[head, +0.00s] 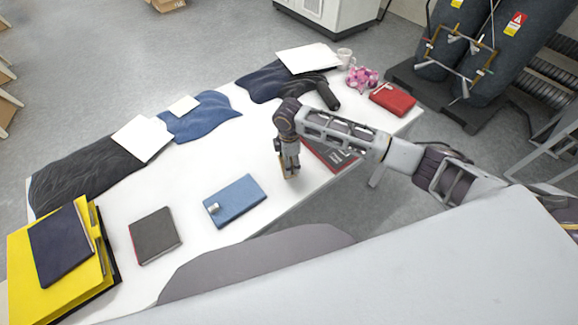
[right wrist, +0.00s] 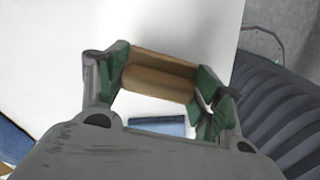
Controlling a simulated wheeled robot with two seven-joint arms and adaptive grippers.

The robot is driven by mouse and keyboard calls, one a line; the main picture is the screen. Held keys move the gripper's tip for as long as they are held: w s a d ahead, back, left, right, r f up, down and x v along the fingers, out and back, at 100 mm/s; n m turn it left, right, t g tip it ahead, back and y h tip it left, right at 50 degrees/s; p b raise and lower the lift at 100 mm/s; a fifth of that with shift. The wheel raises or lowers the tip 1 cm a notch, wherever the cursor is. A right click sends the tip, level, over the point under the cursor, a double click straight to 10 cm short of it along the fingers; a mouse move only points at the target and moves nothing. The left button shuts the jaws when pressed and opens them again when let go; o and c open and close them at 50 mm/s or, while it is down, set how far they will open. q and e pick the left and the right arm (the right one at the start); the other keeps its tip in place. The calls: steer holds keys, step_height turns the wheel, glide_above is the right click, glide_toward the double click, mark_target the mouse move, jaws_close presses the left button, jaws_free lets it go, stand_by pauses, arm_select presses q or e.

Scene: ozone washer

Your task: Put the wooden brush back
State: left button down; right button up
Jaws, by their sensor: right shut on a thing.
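The wooden brush (right wrist: 158,82) shows as a light brown block with a rounded front edge, held lengthwise between the green finger pads of my right gripper (right wrist: 163,76) in the right wrist view. In the head view my right gripper (head: 288,165) points down at the middle of the white table, and only a small brown part of the brush (head: 292,177) shows at its fingertips. I cannot tell whether the brush touches the table. My left gripper is not in view.
A blue book (head: 235,201) lies left of my right gripper, with a dark book (head: 155,236) farther left. A red-edged dark book (head: 330,156) lies partly under my right arm. Folded dark clothes line the far edge. A chair back (head: 255,262) stands at the near edge.

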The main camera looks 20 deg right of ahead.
steer(key=shift+f, duration=1.85)
steer(key=shift+f, duration=0.15)
steer(key=o, duration=1)
step_height(320, 180, up, 12)
steer(key=shift+s+r, duration=0.1)
steer(key=shift+r, duration=0.05)
